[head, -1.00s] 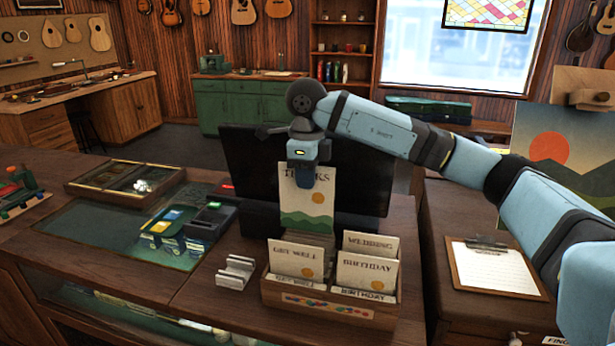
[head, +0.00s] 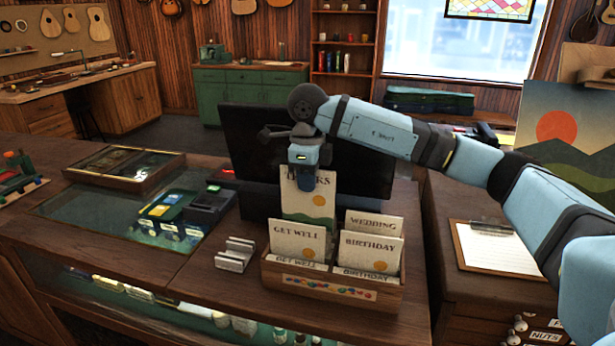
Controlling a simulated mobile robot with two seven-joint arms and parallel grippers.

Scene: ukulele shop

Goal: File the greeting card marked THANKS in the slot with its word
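My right gripper (head: 303,180) is shut on the top edge of the THANKS card (head: 308,208), which has green hills and an orange sun. The fingers cover part of its word. The card is upright, and its lower part is hidden behind the GET WELL card (head: 297,238) in the wooden card rack (head: 332,291). It is at the rack's back left compartment; I cannot tell how deep it sits. The BIRTHDAY card (head: 370,246) is front right, with the WEDDING card (head: 374,224) behind it. The back left slot's label is hidden. My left gripper is not in view.
A dark monitor (head: 245,155) stands close behind the card. A small metal stand (head: 236,254) is left of the rack, and a card terminal (head: 210,207) is farther left. A clipboard (head: 495,247) lies on the right-hand cabinet.

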